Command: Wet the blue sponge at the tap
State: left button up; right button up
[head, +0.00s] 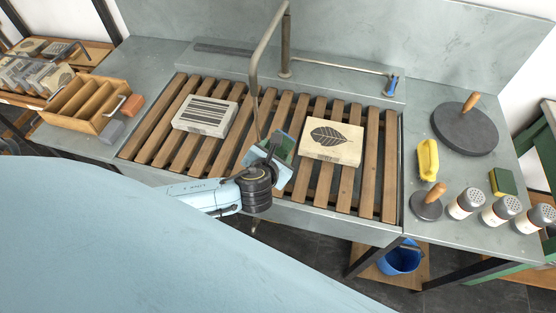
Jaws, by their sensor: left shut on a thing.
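My left gripper (270,148) is over the middle of the slatted sink rack (183,88). It is shut on a flat blue-green piece that looks like the blue sponge (284,147), partly hidden by the fingers. The tap (285,40) stands at the back of the sink. Its bent spout comes forward and down, and its lower end is close above the gripper; I cannot tell whether they touch. No water is clearly visible. A rod with a blue end (390,86) runs right from the tap. My right gripper is not in view.
A striped stone (205,115) and a leaf stone (331,141) lie on the slats either side. A wooden rack (90,103) stands left.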

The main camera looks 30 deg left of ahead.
aim_at(268, 143)
pick_arm(q)
jog(key=w+a+f+b, duration=0.2)
jog(key=w+a+b, duration=0.2)
jog(key=w+a, duration=0.3)
jog(key=shift+a, duration=0.6)
dwell(0.5)
jog(key=shift+s+d+p, duration=1.65)
jog(key=shift+s+d, duration=0.2)
jog(key=shift+d, duration=0.3)
jog(key=shift+s+d+p, duration=0.55)
jog(key=shift+s+d, duration=0.25)
jog(key=shift+d, duration=0.15)
